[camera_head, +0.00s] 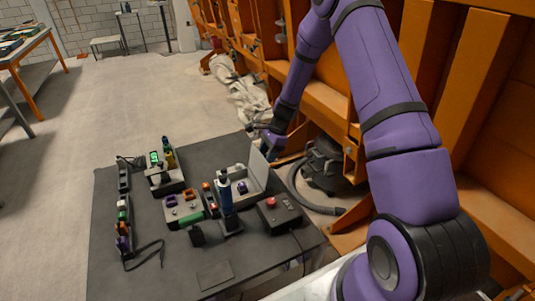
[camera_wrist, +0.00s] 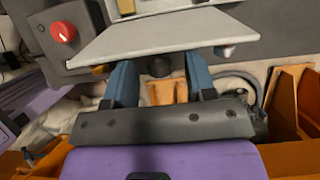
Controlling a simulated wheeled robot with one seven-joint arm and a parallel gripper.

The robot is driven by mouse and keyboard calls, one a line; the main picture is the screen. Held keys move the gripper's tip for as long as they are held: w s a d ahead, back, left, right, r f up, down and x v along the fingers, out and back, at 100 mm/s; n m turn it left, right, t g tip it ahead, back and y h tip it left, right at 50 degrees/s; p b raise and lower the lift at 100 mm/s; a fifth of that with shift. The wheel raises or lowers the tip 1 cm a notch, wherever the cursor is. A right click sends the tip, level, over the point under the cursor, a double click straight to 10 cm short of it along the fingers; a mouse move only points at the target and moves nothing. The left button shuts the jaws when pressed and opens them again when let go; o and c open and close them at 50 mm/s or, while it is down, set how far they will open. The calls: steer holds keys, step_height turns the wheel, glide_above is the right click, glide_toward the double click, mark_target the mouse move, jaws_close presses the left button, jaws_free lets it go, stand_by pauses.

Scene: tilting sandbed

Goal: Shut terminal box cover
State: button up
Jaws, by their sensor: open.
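The terminal box (camera_head: 262,186) is a light grey open box at the back right of the dark table. Its flat grey cover (camera_head: 258,164) stands raised and tilted at the box's right side. In the wrist view the cover (camera_wrist: 165,36) is a wide pale plate across the top. My gripper (camera_head: 268,148) is at the far side of the cover, near its upper edge. In the wrist view my gripper (camera_wrist: 161,66) has two blue fingers spread apart with nothing between them. The fingertips are at the plate's near edge; I cannot tell whether they touch it.
A control box with a red button (camera_head: 271,202) stands in front of the terminal box; the button also shows in the wrist view (camera_wrist: 64,32). A blue upright tool (camera_head: 225,192) stands close left. Orange beams (camera_head: 325,88) line the right side. The table's front is fairly clear.

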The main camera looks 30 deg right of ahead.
steer(key=shift+f, duration=0.1)
jaws_close()
